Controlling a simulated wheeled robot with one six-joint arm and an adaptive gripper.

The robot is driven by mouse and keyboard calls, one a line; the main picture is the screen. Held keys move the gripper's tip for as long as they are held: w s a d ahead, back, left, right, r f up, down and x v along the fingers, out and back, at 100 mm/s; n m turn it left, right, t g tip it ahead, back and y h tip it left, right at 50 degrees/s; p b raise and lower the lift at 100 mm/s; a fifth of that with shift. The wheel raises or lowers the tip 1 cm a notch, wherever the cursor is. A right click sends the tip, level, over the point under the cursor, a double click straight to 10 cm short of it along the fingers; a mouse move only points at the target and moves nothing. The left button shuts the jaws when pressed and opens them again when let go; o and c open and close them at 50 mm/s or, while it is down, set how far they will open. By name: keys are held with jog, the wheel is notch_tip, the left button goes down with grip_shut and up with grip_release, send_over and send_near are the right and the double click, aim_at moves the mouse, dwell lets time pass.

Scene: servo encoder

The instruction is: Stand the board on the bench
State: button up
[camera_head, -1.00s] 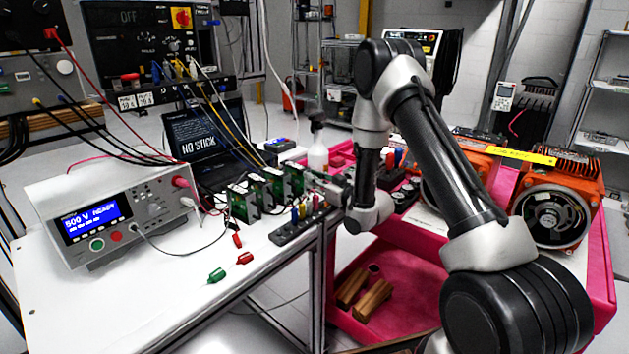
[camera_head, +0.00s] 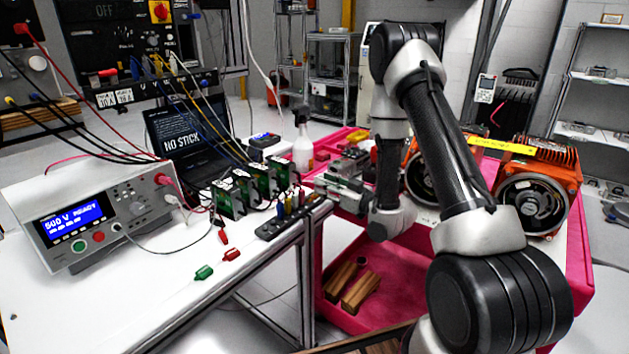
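Several green circuit boards (camera_head: 229,199) stand upright in a row near the right edge of the white bench (camera_head: 120,290). The rearmost board (camera_head: 285,176) is closest to my gripper (camera_head: 318,186). My gripper is at the bench's right edge, level with the row and pointing left. A small gap seems to lie between it and the boards. Its fingers are small and partly lost against the clutter, so I cannot tell whether they are open or hold anything.
A tester (camera_head: 95,215) reading 500 V stands on the bench, its leads near the boards. A dark strip with coloured plugs (camera_head: 285,217) lies before my gripper. Red and green clips (camera_head: 204,272) lie in front. A pink cart (camera_head: 400,275) with orange motors (camera_head: 537,200) stands right.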

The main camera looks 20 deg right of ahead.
jog(key=d+r+g+h, duration=0.2)
jog(key=d+r+h, duration=0.3)
jog(key=r, duration=0.3)
jog(key=s+d+r+m+g+h, duration=0.3)
jog(key=s+d+r+h, duration=0.1)
jog(key=s+d+r, duration=0.3)
jog(key=s+a+r+m+g, duration=0.1)
jog(key=s+r+g, duration=0.2)
jog(key=s, duration=1.1)
jog(key=s+a+r+m+g, duration=0.1)
jog(key=s+r+m+g, duration=0.1)
jog(key=s, duration=1.3)
jog(key=shift+r+m+g+h, duration=0.3)
jog(key=shift+r+g, duration=0.2)
jog(key=shift+r, duration=0.15)
jog(key=shift+w+a, duration=0.1)
